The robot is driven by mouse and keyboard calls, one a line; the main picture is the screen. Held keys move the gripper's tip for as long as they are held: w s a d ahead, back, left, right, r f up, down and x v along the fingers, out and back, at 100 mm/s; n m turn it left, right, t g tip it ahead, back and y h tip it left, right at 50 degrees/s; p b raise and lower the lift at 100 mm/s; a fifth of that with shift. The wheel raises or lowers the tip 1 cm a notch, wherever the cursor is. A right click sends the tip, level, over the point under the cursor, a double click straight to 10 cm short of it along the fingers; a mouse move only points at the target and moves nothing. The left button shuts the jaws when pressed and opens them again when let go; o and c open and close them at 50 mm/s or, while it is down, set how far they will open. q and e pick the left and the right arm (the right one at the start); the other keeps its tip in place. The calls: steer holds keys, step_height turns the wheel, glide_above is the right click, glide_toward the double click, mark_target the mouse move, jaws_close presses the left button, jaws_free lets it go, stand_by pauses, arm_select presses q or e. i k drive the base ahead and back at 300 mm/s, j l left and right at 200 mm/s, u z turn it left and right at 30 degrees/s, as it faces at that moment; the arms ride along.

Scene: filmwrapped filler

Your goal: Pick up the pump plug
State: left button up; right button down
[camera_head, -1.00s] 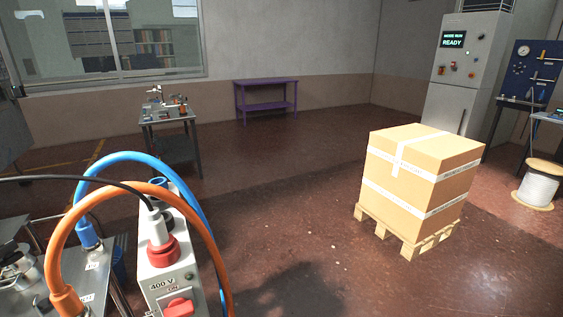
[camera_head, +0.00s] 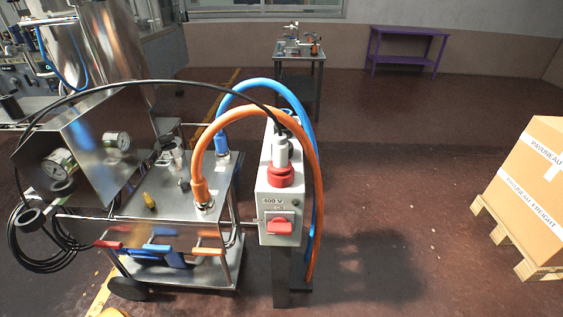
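The pump plug (camera_head: 281,152) is a pale grey plug with a black cable from its top. It stands upright in the red socket (camera_head: 281,176) on top of the grey 400 V box (camera_head: 279,202), which has a red switch (camera_head: 280,227) on its front. The black cable arcs left to the steel pump cart (camera_head: 150,190). The orange hose (camera_head: 310,150) arches beside the plug and the blue hose (camera_head: 262,86) arches behind it. Neither of my grippers is in view.
The cart with gauges and a coiled cable fills the left. A strapped carton (camera_head: 535,190) on a wooden pallet (camera_head: 500,228) stands at the right. A small work table (camera_head: 298,53) and a purple table (camera_head: 408,36) stand at the back. The floor between box and pallet is clear.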

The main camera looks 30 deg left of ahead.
mark_target(280, 165)
steer(key=u, duration=2.3)
steer(key=l+z, duration=0.1)
steer(key=z, duration=1.15)
steer(key=i+l+u, duration=0.25)
steer(key=l, duration=0.2)
